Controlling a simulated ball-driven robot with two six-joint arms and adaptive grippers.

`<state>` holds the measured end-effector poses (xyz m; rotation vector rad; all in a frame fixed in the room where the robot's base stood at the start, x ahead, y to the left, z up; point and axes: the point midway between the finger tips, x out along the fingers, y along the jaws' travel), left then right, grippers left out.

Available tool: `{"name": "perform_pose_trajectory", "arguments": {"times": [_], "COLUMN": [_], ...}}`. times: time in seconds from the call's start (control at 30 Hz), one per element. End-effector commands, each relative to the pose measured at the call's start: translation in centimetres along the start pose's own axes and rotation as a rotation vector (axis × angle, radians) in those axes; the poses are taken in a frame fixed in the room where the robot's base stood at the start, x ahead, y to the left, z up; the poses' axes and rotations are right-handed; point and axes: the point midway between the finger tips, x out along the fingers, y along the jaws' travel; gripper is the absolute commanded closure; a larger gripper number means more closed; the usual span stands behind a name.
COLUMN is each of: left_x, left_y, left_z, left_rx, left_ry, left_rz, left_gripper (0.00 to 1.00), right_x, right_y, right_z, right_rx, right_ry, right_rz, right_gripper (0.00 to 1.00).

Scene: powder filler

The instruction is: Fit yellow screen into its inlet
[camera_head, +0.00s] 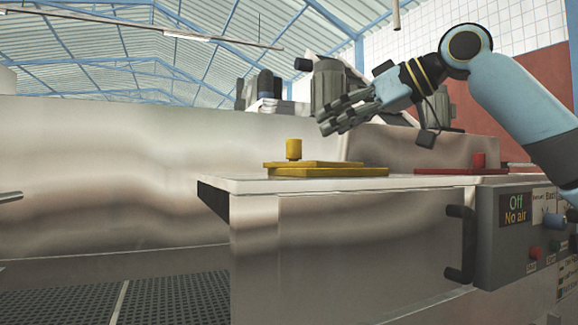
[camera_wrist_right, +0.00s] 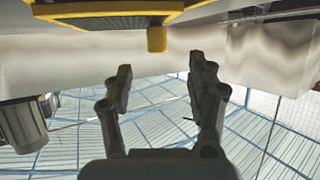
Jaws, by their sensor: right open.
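The yellow screen (camera_head: 325,164) is a flat plate with an upright yellow knob (camera_head: 293,149) on the white machine top. It lies over a second yellow plate or frame (camera_head: 350,173), probably the inlet, and juts past its left end. Whether it touches the frame is unclear. My right gripper (camera_head: 324,120) is open and empty, above and slightly right of the knob in the head view. In the right wrist view, the knob (camera_wrist_right: 157,40) shows ahead, between the lines of the two apart fingers (camera_wrist_right: 160,78), with clear space before it. My left gripper cannot be made out.
A red plate with a knob (camera_head: 479,160) lies to the right on the white top (camera_head: 240,185). A control panel (camera_head: 515,235) reads "Off" and "No air". A dark handle (camera_head: 460,243) juts from the front. Grey machinery (camera_head: 335,85) stands behind my right gripper.

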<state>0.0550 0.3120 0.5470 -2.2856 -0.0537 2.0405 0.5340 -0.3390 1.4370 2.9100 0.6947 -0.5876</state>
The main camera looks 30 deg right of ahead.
Motion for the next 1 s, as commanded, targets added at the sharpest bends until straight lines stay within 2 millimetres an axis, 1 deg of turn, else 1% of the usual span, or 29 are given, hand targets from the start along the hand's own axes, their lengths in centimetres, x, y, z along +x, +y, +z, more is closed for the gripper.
{"name": "perform_pose_trajectory", "arguments": {"times": [0.07, 0.17, 0.3, 0.43, 0.57, 0.73, 0.8, 0.9, 1.0], "left_x": [-0.4, -1.0, -1.8, -2.2, -2.5, -4.0, -4.2, -4.4, -4.4], "left_y": [-0.2, -0.2, 0.3, 1.0, 0.9, 0.6, 0.5, 0.3, 0.1], "left_z": [0.0, 0.3, 1.9, 2.9, 2.4, 0.6, 0.2, 0.1, 0.2], "left_rx": [0.001, 0.001, -0.001, -0.003, -0.004, -0.004, -0.004, -0.003, -0.002], "left_ry": [-0.001, -0.006, -0.030, -0.045, -0.039, -0.015, -0.008, -0.007, -0.008], "left_rz": [-0.002, -0.001, 0.005, 0.013, 0.013, 0.010, 0.010, 0.008, 0.005], "left_gripper": [1.00, 1.00, 1.00, 1.00, 1.00, 1.00, 1.00, 1.00, 1.00], "right_x": [0.5, 1.8, 3.9, 5.1, 5.9, 8.4, 9.4, 10.3, 10.6], "right_y": [0.0, -0.1, 0.0, 0.0, 0.1, 0.3, 0.4, 0.5, 0.5], "right_z": [-0.3, -0.4, -0.5, -0.3, -0.5, -1.3, -1.2, -1.0, -0.9], "right_rx": [0.002, 0.005, 0.005, 0.002, 0.003, 0.006, 0.005, 0.002, 0.001], "right_ry": [0.004, 0.005, 0.005, 0.003, 0.002, 0.003, 0.002, 0.001, 0.001], "right_rz": [-0.004, -0.007, -0.005, -0.003, -0.003, -0.006, -0.005, -0.002, -0.001], "right_gripper": [0.43, 0.43, 0.43, 0.43, 0.43, 0.43, 0.43, 0.43, 0.43]}}
